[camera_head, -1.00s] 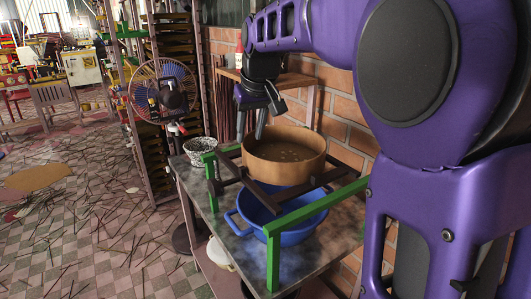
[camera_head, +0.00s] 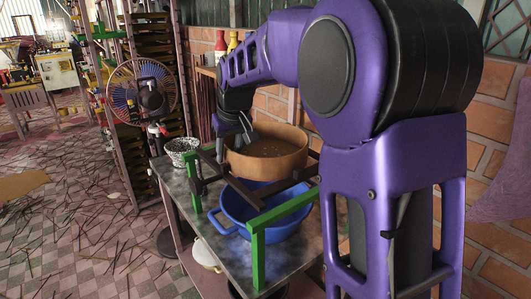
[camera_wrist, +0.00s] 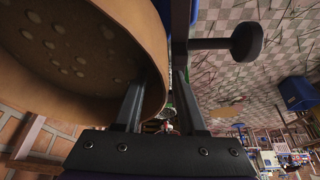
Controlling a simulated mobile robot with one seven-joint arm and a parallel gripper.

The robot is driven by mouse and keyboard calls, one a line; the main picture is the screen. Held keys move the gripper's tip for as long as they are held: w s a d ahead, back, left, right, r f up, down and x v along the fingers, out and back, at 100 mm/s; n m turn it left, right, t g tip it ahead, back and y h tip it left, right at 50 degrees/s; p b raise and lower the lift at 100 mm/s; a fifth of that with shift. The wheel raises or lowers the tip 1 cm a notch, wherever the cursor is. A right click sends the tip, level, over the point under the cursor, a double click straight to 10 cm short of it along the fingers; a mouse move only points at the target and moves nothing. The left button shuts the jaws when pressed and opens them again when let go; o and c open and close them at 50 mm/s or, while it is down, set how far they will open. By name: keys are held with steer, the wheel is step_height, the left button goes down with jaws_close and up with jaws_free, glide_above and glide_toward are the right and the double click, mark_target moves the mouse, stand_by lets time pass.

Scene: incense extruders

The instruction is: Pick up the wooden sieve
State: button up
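The wooden sieve (camera_head: 266,158) is a round, light-brown drum with a dotted mesh bottom. It sits on a dark wooden frame with green ends (camera_head: 285,212), above a blue basin (camera_head: 250,212). My gripper (camera_head: 243,134) is at the sieve's left rim, pointing down. In the wrist view, the sieve (camera_wrist: 70,60) fills the upper left, and my gripper's two fingers (camera_wrist: 160,105) stand apart. One finger is inside the sieve and the other is outside, with the wall between them. I see a gap, so they do not look closed on the wall.
A speckled bowl (camera_head: 182,150) stands on the table (camera_head: 205,205) left of the frame. A fan (camera_head: 142,90) and a tall rack stand behind at left. A brick wall (camera_head: 490,110) is close on the right. The floor at left is strewn with sticks.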

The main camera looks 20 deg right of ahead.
jaws_close()
stand_by(1.2)
